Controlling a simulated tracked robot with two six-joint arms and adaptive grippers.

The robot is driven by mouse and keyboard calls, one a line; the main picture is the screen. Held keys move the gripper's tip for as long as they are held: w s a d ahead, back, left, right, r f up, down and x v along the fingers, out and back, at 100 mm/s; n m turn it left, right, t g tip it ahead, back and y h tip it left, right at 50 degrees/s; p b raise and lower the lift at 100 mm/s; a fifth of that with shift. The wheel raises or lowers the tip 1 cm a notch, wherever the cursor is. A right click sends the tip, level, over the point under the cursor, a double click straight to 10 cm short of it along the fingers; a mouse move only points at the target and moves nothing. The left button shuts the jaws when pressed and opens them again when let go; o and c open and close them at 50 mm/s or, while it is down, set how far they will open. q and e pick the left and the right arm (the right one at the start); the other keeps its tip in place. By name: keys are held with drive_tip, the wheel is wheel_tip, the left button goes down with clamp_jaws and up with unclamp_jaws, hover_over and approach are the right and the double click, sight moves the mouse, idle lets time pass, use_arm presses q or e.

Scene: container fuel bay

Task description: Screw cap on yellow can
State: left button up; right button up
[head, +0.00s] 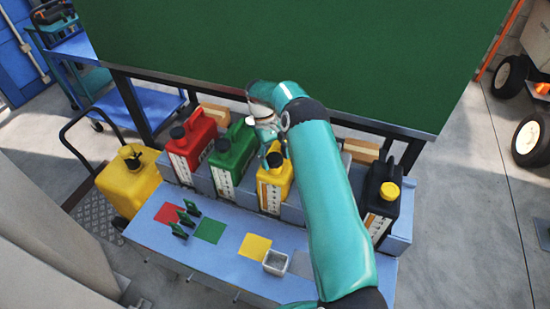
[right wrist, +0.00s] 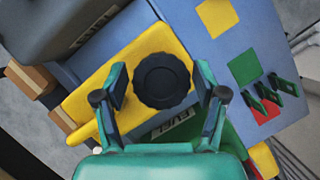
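The yellow can (head: 274,193) stands upright in the row on the blue bench, partly behind my right arm. In the right wrist view the yellow can (right wrist: 95,92) lies under my gripper. A round black ribbed cap (right wrist: 163,80) sits over its top; I cannot tell how tight it is. My right gripper (right wrist: 161,88) is open, with one finger on each side of the cap and a visible gap on both sides. In the head view the right gripper (head: 272,152) is above the can, partly hidden by the arm. My left gripper is not in view.
A red can (head: 190,148) and green can (head: 233,155) stand left of it, a black can (head: 383,200) with a yellow cap right. Small dark green pieces (head: 184,220) stand on the bench near a red square. A white tray (head: 276,262) sits in front.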

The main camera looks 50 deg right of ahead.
drive_tip(key=c, duration=0.9)
drive_tip(key=m+y, duration=0.1)
drive_tip(key=m, duration=0.2)
drive_tip(key=shift+d+t, duration=0.1)
drive_tip(key=shift+t, duration=0.3)
drive_tip(key=o, duration=0.8)
drive_tip(key=shift+m+y, duration=0.3)
drive_tip(key=shift+m, duration=0.5)
drive_tip(key=o, duration=0.4)
drive_tip(key=shift+r+p, duration=2.5)
drive_tip(key=shift+r, duration=1.6)
drive_tip(key=shift+f, duration=0.1)
